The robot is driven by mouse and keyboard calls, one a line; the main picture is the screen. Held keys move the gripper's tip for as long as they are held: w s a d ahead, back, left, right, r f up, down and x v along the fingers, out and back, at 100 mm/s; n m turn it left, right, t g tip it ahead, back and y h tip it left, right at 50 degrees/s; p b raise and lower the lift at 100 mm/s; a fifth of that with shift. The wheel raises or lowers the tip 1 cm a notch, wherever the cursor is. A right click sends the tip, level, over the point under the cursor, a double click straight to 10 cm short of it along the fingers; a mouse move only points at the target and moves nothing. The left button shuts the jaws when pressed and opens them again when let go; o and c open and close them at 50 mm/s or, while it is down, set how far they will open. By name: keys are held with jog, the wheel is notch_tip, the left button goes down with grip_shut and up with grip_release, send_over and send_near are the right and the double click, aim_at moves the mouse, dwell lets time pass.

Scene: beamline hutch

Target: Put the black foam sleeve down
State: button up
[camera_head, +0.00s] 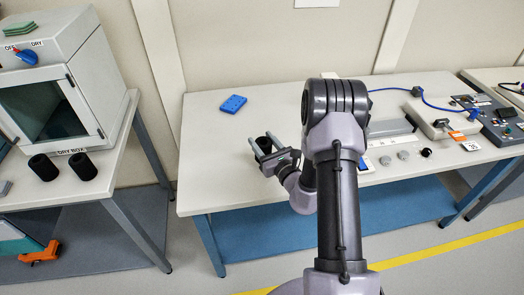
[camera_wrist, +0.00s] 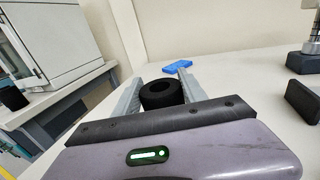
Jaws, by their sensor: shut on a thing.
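A black foam sleeve (camera_wrist: 160,94) is between the two grey fingers of my gripper (camera_wrist: 158,88) in the wrist view. The sleeve is upright, with its round hole facing up. In the head view my gripper (camera_head: 262,150) is shut on the sleeve (camera_head: 264,144) over the left part of the white bench (camera_head: 215,180). I cannot tell whether the sleeve's bottom touches the bench top. Two more black foam sleeves, one on the left (camera_head: 43,167) and one on the right (camera_head: 83,166), stand on the left table in front of the dry box.
The dry box (camera_head: 50,90) stands on the left table (camera_head: 60,190), across a gap from the bench. A blue block (camera_head: 232,104) lies behind my gripper. Small round parts (camera_head: 385,160) and instruments (camera_head: 440,118) occupy the bench's right side. The bench's left end is clear.

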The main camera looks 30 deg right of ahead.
notch_tip(320, 180, down, 4)
jog(key=shift+r+b, duration=0.2)
jog(key=shift+b, duration=0.7)
jog(key=shift+r, duration=0.25)
jog(key=o, duration=0.9)
jog(key=shift+f, duration=0.2)
jog(key=shift+c, duration=0.2)
jog(key=o, duration=0.4)
jog(key=shift+o, duration=0.2)
jog(key=shift+r, duration=0.15)
